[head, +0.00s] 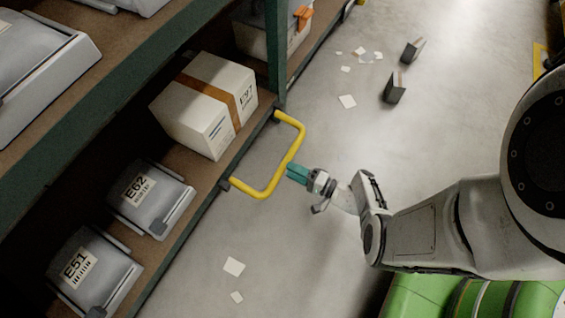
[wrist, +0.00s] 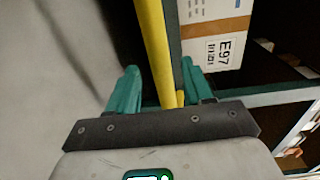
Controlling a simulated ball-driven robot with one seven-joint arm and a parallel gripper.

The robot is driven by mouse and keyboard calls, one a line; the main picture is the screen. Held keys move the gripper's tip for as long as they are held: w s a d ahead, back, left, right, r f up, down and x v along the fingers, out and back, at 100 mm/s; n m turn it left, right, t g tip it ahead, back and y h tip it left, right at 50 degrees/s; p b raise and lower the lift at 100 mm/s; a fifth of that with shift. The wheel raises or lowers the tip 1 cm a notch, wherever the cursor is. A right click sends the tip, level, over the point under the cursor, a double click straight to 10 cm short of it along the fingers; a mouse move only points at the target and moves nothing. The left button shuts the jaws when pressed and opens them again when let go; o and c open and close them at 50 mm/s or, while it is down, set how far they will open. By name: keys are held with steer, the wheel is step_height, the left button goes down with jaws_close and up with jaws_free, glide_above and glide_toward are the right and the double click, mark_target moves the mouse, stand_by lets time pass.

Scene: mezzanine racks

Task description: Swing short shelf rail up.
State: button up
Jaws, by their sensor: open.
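The short shelf rail (head: 295,152) is a yellow U-shaped bar. It is hinged at the front edge of a shelf and sticks out over the aisle, below the white carton. My gripper (head: 292,173) is at the rail's outer bar in the head view. In the wrist view the yellow rail (wrist: 154,50) runs between the two teal fingers of my gripper (wrist: 160,92). The fingers are apart, one on each side of the rail, and the jaws are open. Whether a finger touches the rail cannot be told.
A white carton marked E97 (head: 206,105) stands on the shelf behind the rail. Grey bins marked E62 (head: 150,198) and E51 (head: 92,272) stand nearer. A green rack post (head: 275,55) rises beside the rail. Papers (head: 234,266) and two dark blocks lie on the otherwise clear floor.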

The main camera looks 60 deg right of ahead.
mark_target(283, 167)
steer(key=shift+w+a+b, duration=0.1)
steer(key=shift+w+b, duration=0.2)
steer(key=shift+w, duration=1.9)
jaws_close()
